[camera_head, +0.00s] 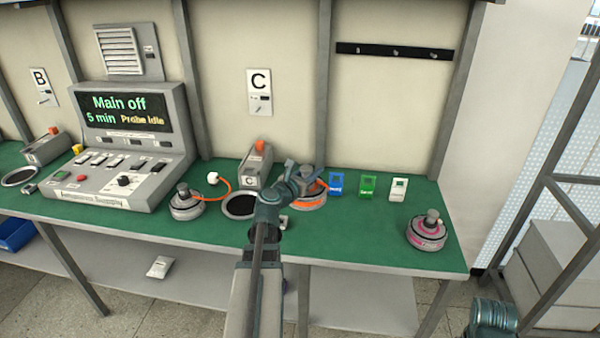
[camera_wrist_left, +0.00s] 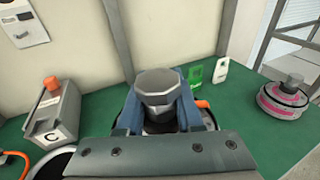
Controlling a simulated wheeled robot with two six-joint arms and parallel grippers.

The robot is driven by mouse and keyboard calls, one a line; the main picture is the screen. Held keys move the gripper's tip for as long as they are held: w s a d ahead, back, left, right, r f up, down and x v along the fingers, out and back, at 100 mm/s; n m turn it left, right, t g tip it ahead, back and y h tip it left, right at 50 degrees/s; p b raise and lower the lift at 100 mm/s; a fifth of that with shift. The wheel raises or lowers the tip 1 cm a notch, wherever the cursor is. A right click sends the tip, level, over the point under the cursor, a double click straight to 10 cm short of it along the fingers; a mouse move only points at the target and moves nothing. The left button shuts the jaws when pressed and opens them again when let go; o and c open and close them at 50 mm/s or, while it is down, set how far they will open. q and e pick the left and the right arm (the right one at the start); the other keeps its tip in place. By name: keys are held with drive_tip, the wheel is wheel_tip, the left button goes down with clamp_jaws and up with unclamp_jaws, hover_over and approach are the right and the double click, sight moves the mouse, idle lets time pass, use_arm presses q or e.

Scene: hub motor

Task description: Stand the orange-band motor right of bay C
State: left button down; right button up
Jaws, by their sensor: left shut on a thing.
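The orange-band motor (camera_head: 312,203) is upright on or just above the green bench, right of bay C's box (camera_head: 256,168); I cannot tell whether its base touches. My left gripper (camera_head: 303,181) is shut on the motor's grey top post, which also shows between the blue-grey fingers in the left wrist view (camera_wrist_left: 156,84). The gripper and arm hide part of the motor. Bay C has a wall sign (camera_head: 259,88) and a dark round pad (camera_head: 239,206), with nothing standing on it. My right gripper is not in view.
Blue (camera_head: 337,184), green (camera_head: 368,185) and white (camera_head: 399,189) tags stand right of the held motor. A pink-band motor (camera_head: 427,233) stands near the bench's right end. Another motor (camera_head: 186,203) with an orange cord stands left of the pad. The bench is clear before the tags.

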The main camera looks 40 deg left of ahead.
use_arm(q)
drive_tip(key=w+d, duration=0.8)
drive_tip(key=shift+w+d, duration=0.2)
drive_tip(key=shift+w, duration=0.15)
drive_tip(key=shift+f, duration=0.1)
idle(0.6)
wheel_tip(320, 180, down, 11)
drive_tip(key=b, duration=1.1)
drive_tip(key=shift+y, duration=0.4)
drive_tip(key=shift+f+b, duration=0.6)
drive_tip(key=shift+b, duration=0.25)
drive_tip(key=shift+f, duration=0.1)
drive_tip(key=shift+f+b, duration=0.4)
drive_tip(key=shift+b, duration=0.1)
drive_tip(key=shift+f+b, duration=0.6)
